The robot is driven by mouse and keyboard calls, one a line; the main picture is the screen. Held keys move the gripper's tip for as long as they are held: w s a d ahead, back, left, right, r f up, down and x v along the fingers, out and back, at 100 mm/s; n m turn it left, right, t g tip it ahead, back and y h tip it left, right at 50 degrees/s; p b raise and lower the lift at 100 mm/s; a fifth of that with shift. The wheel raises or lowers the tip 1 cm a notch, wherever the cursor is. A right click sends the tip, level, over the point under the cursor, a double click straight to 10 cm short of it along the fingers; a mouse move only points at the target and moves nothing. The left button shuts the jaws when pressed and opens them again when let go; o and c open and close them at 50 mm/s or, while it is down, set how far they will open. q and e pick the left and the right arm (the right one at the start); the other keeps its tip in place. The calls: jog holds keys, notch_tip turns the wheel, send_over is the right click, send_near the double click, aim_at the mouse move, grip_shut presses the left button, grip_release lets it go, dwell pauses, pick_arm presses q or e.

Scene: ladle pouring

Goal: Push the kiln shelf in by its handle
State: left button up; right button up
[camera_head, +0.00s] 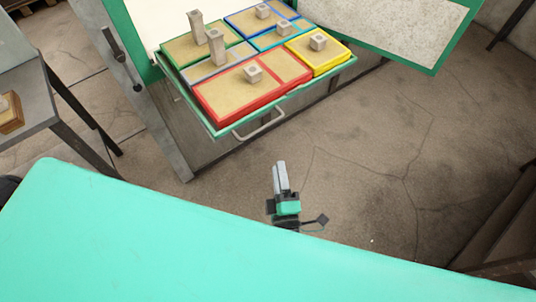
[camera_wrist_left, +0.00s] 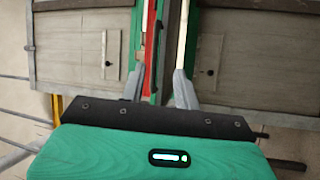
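The kiln shelf (camera_head: 222,132) is pulled out of the open kiln in the head view. It carries colored trays with small clay pieces. Its metal bar handle (camera_head: 262,129) sticks out from the front edge. My left gripper (camera_head: 280,164) is in front of the handle and apart from it in the head view. In the left wrist view its two fingers (camera_wrist_left: 158,72) stand apart with nothing clearly gripped. Red and green edges show between and beyond the fingers there; I cannot clearly make out the handle. My right gripper is in neither view.
The green-edged kiln door (camera_head: 440,58) stands open at the right. A latch lever (camera_head: 122,62) is on the kiln's left side. A side table (camera_head: 35,98) stands at the far left. Bare cracked floor (camera_head: 365,150) lies around my left gripper.

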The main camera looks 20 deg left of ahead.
aim_at(264, 128)
pick_arm(q)
jog(key=w+a+r+n+p, duration=0.1)
jog(key=w+a, duration=0.1)
jog(key=w, duration=0.1)
jog(key=w+a+r+y, duration=0.1)
jog(key=w+a, duration=0.1)
jog(key=w, duration=0.1)
jog(key=w+a+r+n+g+p, duration=0.1)
jog(key=w+a, duration=0.2)
jog(key=shift+w+r+n+p, duration=0.3)
jog(key=shift+w+r, duration=0.05)
jog(key=shift+w+a, duration=0.1)
jog(key=shift+w, duration=0.15)
grip_shut()
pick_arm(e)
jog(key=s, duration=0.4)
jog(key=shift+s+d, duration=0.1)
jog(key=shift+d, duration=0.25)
